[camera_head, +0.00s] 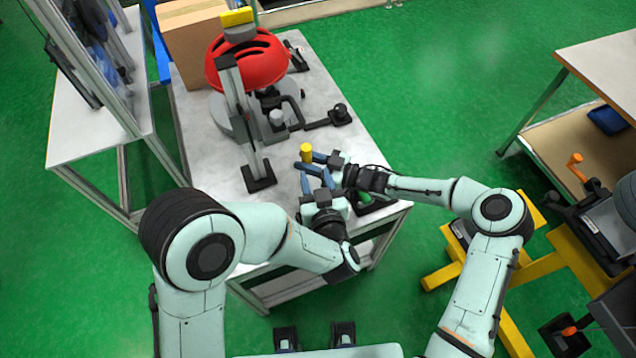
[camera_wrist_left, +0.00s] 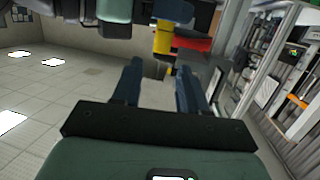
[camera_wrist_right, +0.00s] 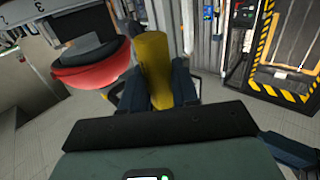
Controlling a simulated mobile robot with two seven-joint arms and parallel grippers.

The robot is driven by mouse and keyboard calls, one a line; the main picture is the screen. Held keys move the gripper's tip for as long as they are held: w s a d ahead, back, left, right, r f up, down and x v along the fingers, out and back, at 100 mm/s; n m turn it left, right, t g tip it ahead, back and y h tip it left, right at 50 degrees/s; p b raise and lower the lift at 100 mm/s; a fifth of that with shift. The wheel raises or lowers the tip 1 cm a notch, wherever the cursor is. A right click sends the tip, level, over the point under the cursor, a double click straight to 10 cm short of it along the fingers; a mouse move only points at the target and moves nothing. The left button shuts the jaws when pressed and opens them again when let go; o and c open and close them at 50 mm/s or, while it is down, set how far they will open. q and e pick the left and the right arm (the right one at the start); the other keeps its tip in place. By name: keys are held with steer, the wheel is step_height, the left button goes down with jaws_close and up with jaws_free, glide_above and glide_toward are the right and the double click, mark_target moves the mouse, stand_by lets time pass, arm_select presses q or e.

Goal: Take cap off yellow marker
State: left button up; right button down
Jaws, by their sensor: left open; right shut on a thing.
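The yellow marker (camera_head: 306,152) stands roughly upright above the grey table near its right edge. My right gripper (camera_head: 309,161) is shut on it; the right wrist view shows the marker (camera_wrist_right: 155,65) between both fingers. My left gripper (camera_head: 316,178) is open and empty, just on the near side of the marker. In the left wrist view, the marker (camera_wrist_left: 163,40) is ahead of the open fingers (camera_wrist_left: 160,72), apart from them and beyond the tips. Where cap and body meet cannot be told, and the fingers hide part of the marker.
A red domed device (camera_head: 247,62) on a round grey base stands on the grey table (camera_head: 215,155) behind the grippers. A grey post (camera_head: 243,120) with a black foot is left of them. A cardboard box (camera_head: 190,40) stands at the back.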

mark_target(308, 147)
arm_select(q)
steer(key=x, duration=1.1)
steer(key=shift+s, duration=0.1)
jaws_close()
steer(key=shift+r, duration=0.15)
steer(key=shift+r, duration=0.95)
